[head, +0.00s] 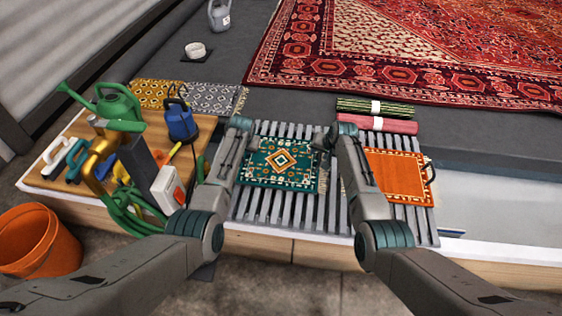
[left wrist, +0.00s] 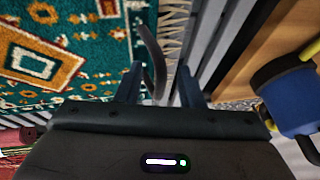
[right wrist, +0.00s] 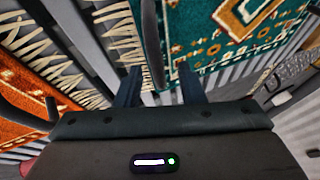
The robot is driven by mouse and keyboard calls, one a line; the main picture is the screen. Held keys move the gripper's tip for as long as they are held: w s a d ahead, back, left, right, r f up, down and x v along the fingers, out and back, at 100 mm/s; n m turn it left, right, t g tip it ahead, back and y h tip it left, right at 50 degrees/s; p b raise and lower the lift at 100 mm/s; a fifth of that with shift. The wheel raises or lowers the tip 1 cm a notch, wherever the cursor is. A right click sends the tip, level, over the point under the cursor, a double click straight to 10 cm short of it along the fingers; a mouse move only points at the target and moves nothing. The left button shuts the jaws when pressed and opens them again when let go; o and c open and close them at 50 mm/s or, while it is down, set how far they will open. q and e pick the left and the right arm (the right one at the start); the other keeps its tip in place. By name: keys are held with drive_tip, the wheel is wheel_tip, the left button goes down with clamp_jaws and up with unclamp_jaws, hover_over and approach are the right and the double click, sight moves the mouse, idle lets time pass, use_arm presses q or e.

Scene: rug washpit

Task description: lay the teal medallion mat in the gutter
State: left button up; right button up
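The teal medallion mat (head: 281,163), with an orange and cream centre, lies flat on grey slats (head: 262,212). It also shows in the left wrist view (left wrist: 85,50) and the right wrist view (right wrist: 195,40). My left gripper (left wrist: 160,85) is open over its left edge, with a dark loop handle (left wrist: 152,60) between the fingers. My right gripper (right wrist: 160,85) is open over its right edge, with a dark strip (right wrist: 149,45), apparently the other handle, between the fingers. Neither is closed on a handle. A pale grey strip (head: 490,195) lies right of the slats; I cannot tell whether it is the gutter.
An orange mat (head: 398,172) with a black handle lies right on the slats. Rolled green (head: 375,106) and red (head: 385,124) mats lie behind. A wooden board at left holds a green watering can (head: 118,105), blue sprayer (head: 180,122) and hose. An orange bucket (head: 38,241) stands front left.

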use_arm(q)
drive_tip(key=shift+f, duration=0.1)
clamp_jaws()
use_arm(e)
clamp_jaws()
